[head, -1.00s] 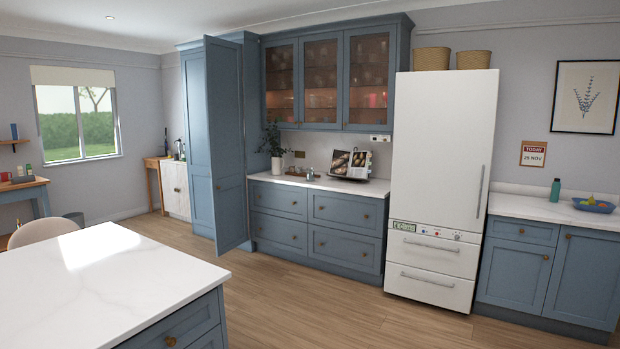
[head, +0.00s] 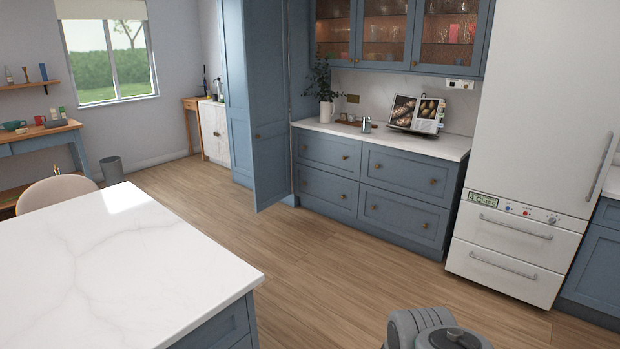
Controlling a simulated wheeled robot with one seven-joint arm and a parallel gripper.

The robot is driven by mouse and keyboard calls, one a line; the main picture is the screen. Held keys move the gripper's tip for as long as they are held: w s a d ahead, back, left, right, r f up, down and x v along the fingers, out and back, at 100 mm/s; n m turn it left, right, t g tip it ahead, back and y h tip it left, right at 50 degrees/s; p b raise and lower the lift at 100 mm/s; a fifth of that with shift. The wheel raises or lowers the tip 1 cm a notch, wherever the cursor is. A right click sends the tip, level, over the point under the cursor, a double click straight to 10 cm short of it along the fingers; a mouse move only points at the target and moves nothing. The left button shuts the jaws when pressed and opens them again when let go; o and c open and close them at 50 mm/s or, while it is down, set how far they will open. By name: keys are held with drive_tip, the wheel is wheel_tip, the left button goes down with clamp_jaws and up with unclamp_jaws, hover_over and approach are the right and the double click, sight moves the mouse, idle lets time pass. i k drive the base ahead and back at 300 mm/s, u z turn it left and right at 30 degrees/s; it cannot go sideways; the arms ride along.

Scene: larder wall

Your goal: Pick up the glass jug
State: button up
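I cannot make out a glass jug for certain. Glasses and cups show dimly behind the glass doors of the wall cabinet (head: 400,28), too small to tell whether one is a jug. A small shiny grey vessel (head: 366,124) stands on the counter by the open book; I cannot tell if it is glass. A grey rounded part of my arm shows at the bottom right edge. My gripper is not in view.
A white marble island (head: 120,265) fills the lower left. The tall blue cupboard's door (head: 258,120) stands open into the room. A white fridge (head: 545,110) is at the right. The wooden floor between island and drawers is clear.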

sight(366, 121)
drive_tip(key=u, duration=0.15)
drive_tip(key=i, duration=6.8)
drive_tip(key=z, duration=0.05)
